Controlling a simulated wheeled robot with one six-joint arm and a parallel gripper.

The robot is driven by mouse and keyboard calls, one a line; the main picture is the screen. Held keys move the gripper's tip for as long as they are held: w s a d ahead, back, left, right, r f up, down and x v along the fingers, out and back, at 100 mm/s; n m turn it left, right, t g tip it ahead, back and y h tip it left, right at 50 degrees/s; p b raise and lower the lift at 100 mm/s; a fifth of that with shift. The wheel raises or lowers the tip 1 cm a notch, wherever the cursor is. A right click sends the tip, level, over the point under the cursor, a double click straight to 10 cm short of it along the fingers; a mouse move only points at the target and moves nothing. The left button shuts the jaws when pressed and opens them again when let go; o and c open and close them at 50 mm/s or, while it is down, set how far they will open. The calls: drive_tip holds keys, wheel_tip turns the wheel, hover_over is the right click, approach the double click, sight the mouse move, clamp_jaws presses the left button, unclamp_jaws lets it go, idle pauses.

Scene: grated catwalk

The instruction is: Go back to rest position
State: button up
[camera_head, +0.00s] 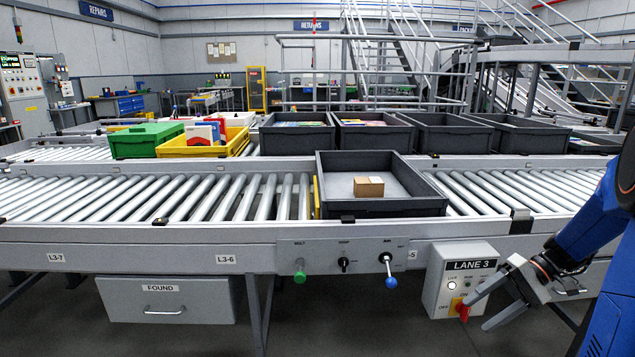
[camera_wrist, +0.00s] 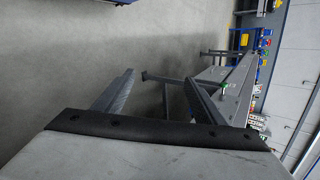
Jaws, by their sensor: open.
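My gripper (camera_head: 484,305) is at the lower right of the head view, in front of the LANE 3 control box (camera_head: 462,285). Its two fingers are spread apart with nothing between them. One finger overlaps the box close to its red switch (camera_head: 462,311); I cannot tell whether they touch. In the wrist view the open fingers (camera_wrist: 160,93) point over grey floor, with part of a conveyor frame beyond them. My blue arm reaches in from the right edge of the head view.
A roller conveyor (camera_head: 150,200) crosses the view, carrying a dark tray (camera_head: 432,206) with a small cardboard box (camera_head: 368,187). Its front panel has a green knob (camera_head: 300,277) and a blue-tipped lever (camera_head: 390,283). A FOUND drawer (camera_head: 165,299) hangs below. Floor in front is clear.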

drive_tip(key=s+a+r+n+t+h, duration=0.1)
drive_tip(key=s+a+r+t+h, duration=0.2)
drive_tip(key=s, duration=0.7)
drive_tip(key=s+a+r+t+h, duration=0.2)
drive_tip(key=s+a+r+h, duration=0.2)
drive_tip(key=s+a+h, duration=0.3)
drive_tip(key=shift+s+a+r+n+t, duration=0.15)
drive_tip(key=shift+s+a+n+t, duration=0.25)
drive_tip(key=shift+s+a, duration=1)
drive_tip(key=shift+s+d, duration=0.2)
